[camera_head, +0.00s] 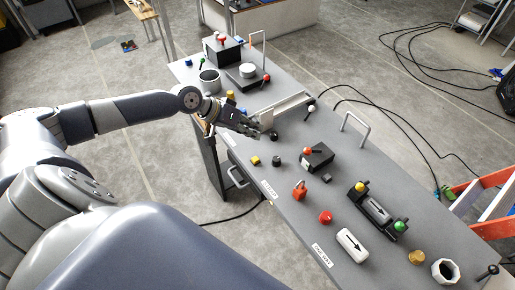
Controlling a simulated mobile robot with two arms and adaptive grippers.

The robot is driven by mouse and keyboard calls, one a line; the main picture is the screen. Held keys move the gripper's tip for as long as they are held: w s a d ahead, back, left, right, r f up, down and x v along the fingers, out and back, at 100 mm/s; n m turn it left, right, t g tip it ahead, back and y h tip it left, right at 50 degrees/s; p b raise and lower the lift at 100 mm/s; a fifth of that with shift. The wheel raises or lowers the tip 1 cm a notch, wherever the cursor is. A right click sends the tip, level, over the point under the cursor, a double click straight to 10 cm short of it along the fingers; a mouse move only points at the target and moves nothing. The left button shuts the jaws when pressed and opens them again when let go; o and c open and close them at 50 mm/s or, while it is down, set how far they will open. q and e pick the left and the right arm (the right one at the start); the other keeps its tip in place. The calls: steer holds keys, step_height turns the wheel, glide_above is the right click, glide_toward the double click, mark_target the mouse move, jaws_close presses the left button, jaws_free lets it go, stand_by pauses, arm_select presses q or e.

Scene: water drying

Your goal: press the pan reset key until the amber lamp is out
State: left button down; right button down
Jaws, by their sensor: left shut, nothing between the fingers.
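My left gripper (256,129) is shut and empty over the left part of the grey bench top (340,215). A small black block with a yellow top (256,160) and a small dark round-topped part (277,160) stand just below it in the picture, near the bench's front edge. Which part is the pan reset key I cannot tell. A yellow cap (231,95) stands behind the gripper, and a yellow dome (360,187) tops a black unit. I cannot tell which is the amber lamp or whether it is lit. My right gripper is out of view.
A black box with a red-knobbed lever (317,157), a red padlock-like part (299,191), a red knob (325,217) and a white arrow block (351,245) lie further right. A long pale trough (282,106) and a metal hoop handle (355,127) are at the back.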

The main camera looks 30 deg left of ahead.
arm_select(q)
steer(key=shift+f, duration=0.1)
steer(key=b, duration=0.7)
glide_above(254, 157)
step_height(254, 157, down, 8)
steer(key=shift+w+a+f, duration=0.1)
steer(key=shift+f+b, duration=0.25)
steer(key=shift+b, duration=0.05)
steer(key=shift+f, duration=0.15)
stand_by(0.8)
steer(key=shift+f, duration=0.3)
steer(key=shift+f+b, duration=0.4)
steer(key=shift+f, duration=0.05)
stand_by(0.7)
steer(key=shift+r, duration=0.1)
steer(key=shift+r+p, duration=0.8)
steer(key=shift+p, duration=0.1)
